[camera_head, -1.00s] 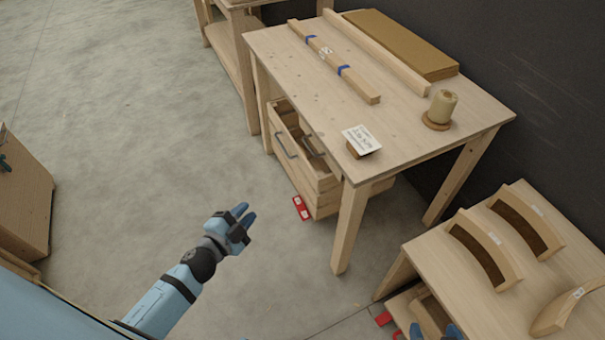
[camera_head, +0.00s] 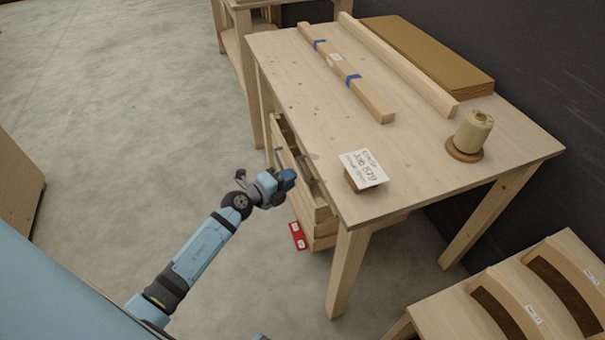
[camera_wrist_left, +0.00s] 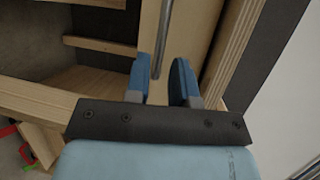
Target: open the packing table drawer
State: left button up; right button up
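The packing table (camera_head: 300,90) is pale wood with a drawer unit (camera_head: 318,215) under its near left side. The upper drawer front (camera_head: 289,152) faces left, and a dark gap shows behind its top edge. My left gripper (camera_head: 288,180) is at that front, partly hiding it. In the left wrist view my left gripper (camera_wrist_left: 163,80) has its two blue fingers apart. A grey handle bar (camera_wrist_left: 163,38) runs between them in the picture, against a wooden front; contact cannot be told. My right gripper is not in view.
A card on a block (camera_head: 362,171), a twine spool (camera_head: 472,133) and long wood strips (camera_head: 345,70) lie on the table. A red item (camera_head: 297,236) lies on the floor below the drawers. Curved chair parts (camera_head: 520,305) stand at lower right.

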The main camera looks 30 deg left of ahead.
aim_at(302, 170)
pick_arm(q)
jog(key=b+x, duration=0.1)
jog(key=x, duration=0.4)
jog(key=shift+w+f, duration=0.1)
jog(key=shift+w, duration=0.15)
grip_shut()
